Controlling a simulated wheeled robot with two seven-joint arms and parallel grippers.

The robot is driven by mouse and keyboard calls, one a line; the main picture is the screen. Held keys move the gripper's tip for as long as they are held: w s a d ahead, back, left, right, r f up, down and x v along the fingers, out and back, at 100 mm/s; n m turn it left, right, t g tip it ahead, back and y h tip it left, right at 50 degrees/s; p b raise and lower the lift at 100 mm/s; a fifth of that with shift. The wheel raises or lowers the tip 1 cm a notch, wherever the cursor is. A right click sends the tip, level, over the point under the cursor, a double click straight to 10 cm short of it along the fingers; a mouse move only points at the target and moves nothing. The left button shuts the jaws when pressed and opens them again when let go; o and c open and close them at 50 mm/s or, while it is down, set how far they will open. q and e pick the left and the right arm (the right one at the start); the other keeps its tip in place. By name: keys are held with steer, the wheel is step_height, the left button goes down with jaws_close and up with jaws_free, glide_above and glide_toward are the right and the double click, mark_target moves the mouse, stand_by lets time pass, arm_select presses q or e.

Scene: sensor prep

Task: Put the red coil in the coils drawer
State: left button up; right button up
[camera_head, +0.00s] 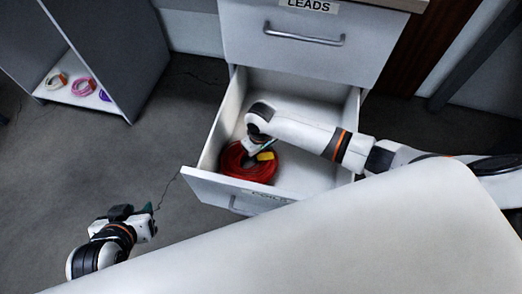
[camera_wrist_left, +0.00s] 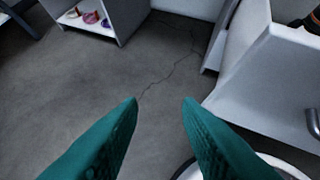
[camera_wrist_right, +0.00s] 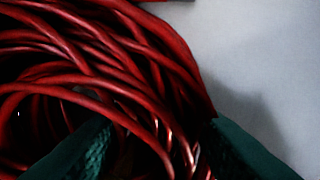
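The red coil (camera_head: 240,168), a bundle of red cable loops with a yellow tag (camera_head: 265,156), is inside the open drawer labelled COILS (camera_head: 225,188), at its left side. My right gripper (camera_head: 256,148) reaches down into the drawer at the coil. In the right wrist view its green fingers (camera_wrist_right: 160,135) stand well apart with strands of the coil (camera_wrist_right: 120,60) between them. Whether they press on the strands is not clear. My left gripper (camera_head: 150,209) is outside the drawer, to its left, and its fingers (camera_wrist_left: 160,105) are apart and empty.
A closed drawer labelled LEADS (camera_head: 300,45) is above the open one. An open shelf (camera_head: 90,98) at the upper left holds several small coloured rings. The right part of the drawer floor (camera_head: 310,178) is bare. A pale surface (camera_head: 330,245) fills the front.

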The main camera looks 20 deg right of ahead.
steer(key=o, duration=0.4)
steer(key=shift+o, duration=0.2)
steer(key=shift+r, duration=0.25)
step_height(320, 180, up, 3)
steer(key=shift+f+p, duration=0.2)
steer(key=shift+p, duration=0.45)
step_height(320, 180, up, 4)
steer(key=shift+f+p, duration=0.1)
steer(key=shift+p, duration=0.7)
step_height(320, 180, up, 3)
steer(key=shift+r+p, duration=0.15)
steer(key=shift+p, duration=0.4)
steer(key=shift+r, duration=0.8)
arm_select(q)
steer(key=s+a+f+g+y, duration=0.1)
steer(key=s+a+f+g, duration=0.1)
steer(key=s, duration=0.4)
steer(key=f+g, duration=0.1)
steer(key=g, duration=0.1)
steer(key=shift+g, duration=0.3)
arm_select(e)
steer(key=shift+r, duration=0.25)
